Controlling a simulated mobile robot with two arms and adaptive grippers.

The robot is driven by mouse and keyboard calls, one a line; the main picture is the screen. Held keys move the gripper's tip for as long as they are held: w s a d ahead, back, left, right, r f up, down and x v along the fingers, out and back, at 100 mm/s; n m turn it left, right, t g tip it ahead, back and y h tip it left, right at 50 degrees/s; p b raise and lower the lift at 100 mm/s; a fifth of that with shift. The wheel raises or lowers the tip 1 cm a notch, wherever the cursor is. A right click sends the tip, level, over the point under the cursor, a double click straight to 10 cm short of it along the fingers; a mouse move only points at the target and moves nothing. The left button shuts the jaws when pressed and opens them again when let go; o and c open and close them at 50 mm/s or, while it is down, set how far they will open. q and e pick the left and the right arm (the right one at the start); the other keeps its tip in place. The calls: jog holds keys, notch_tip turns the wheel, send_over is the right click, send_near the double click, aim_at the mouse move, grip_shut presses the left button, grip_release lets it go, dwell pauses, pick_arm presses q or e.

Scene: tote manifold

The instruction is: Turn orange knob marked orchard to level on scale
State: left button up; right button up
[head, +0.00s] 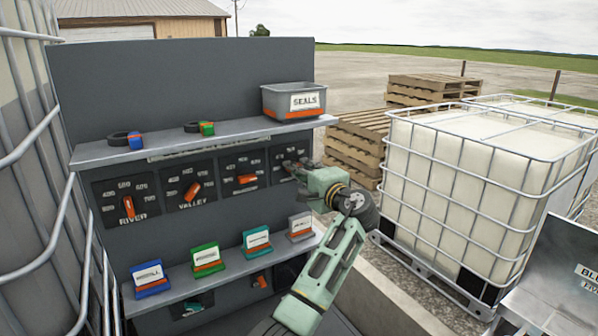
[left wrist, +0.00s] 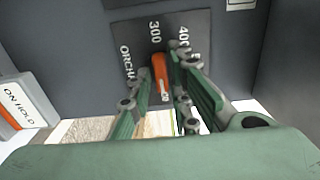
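The orange knob (left wrist: 160,76) shows in the left wrist view on a dark scale plate (left wrist: 133,37), with the partly hidden label "ORCHA", the number 300 and a partly covered 400. My left gripper (left wrist: 162,66) has its fingers on either side of the knob, spread apart; I cannot tell whether they touch it. In the head view my left gripper (head: 296,168) is in front of the rightmost scale plate (head: 281,152) and hides its knob. My right gripper is not in view.
Other orange knobs sit at River (head: 129,207), Valley (head: 193,191) and a third plate (head: 246,179). A shelf (head: 180,143) with a seals bin (head: 293,101) is above; a lower shelf (head: 222,272) holds colored card blocks. A caged white tank (head: 480,180) stands right.

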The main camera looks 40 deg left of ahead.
pick_arm(q)
jog(key=shift+o, duration=0.9)
jog(key=v, duration=1.2)
jog(key=shift+d, duration=0.1)
